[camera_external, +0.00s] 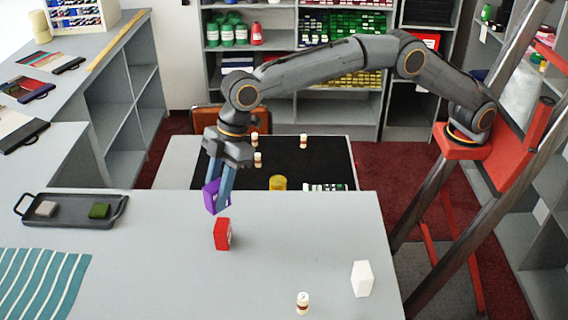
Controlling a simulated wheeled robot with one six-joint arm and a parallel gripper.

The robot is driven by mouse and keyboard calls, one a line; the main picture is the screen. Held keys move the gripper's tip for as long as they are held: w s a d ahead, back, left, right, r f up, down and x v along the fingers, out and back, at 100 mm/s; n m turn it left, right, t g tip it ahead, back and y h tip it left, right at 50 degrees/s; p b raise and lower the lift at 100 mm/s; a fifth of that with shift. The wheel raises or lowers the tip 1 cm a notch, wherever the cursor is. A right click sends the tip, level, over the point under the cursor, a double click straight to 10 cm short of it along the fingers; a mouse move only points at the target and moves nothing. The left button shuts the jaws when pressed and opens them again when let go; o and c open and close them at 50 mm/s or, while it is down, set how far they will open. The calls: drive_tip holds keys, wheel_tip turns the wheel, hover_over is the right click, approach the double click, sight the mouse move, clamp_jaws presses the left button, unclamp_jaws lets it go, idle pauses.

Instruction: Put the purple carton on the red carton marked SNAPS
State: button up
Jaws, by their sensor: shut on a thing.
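My gripper (220,188) is shut on the purple carton (212,198), which is tilted between its fingers. The purple carton is held above the grey counter, just behind and slightly left of the red carton in the picture. The red carton (221,235) stands upright on the counter below. A pale mark shows on its right side, but the lettering is too small to read. A gap shows between the purple carton and the red carton.
A white carton (361,279) and a small spool (302,303) stand at the front right of the counter (170,260). A dark tray (72,219) with two small blocks and a striped cloth (40,282) lie at left. Several small items stand on the black mat (330,160) behind.

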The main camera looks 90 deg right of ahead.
drive_tip(key=shift+f+p, duration=0.85)
drive_tip(key=shift+f, duration=2.15)
drive_tip(key=shift+f, duration=0.15)
drive_tip(key=o, duration=1.1)
drive_tip(key=b+v, duration=0.3)
drive_tip(key=v, duration=0.9)
drive_tip(key=s+d+f+m+h, duration=0.1)
drive_tip(key=s+d+f+m, duration=0.1)
drive_tip(key=s+d+f, duration=0.35)
drive_tip(key=s+d+f+m, duration=0.1)
drive_tip(key=s+d+f, duration=0.15)
drive_tip(key=d, duration=0.65)
drive_tip(key=s+d+f+m+h, duration=0.1)
drive_tip(key=s+d+f+m, duration=0.15)
drive_tip(key=s+d, duration=0.35)
drive_tip(key=s+d+f+m, duration=0.1)
drive_tip(key=s+d+f, duration=0.2)
drive_tip(key=s+d, duration=0.2)
drive_tip(key=s+d+f+m+g, duration=0.1)
drive_tip(key=s+d+f, duration=0.3)
drive_tip(key=s, duration=0.8)
drive_tip(key=s+d+f+m+g+h, duration=0.1)
drive_tip(key=s+d+f, duration=0.3)
drive_tip(key=s, duration=0.5)
drive_tip(key=shift+s+d+f+m, duration=0.15)
drive_tip(key=shift+d+m, duration=0.1)
drive_tip(key=shift+d, duration=0.6)
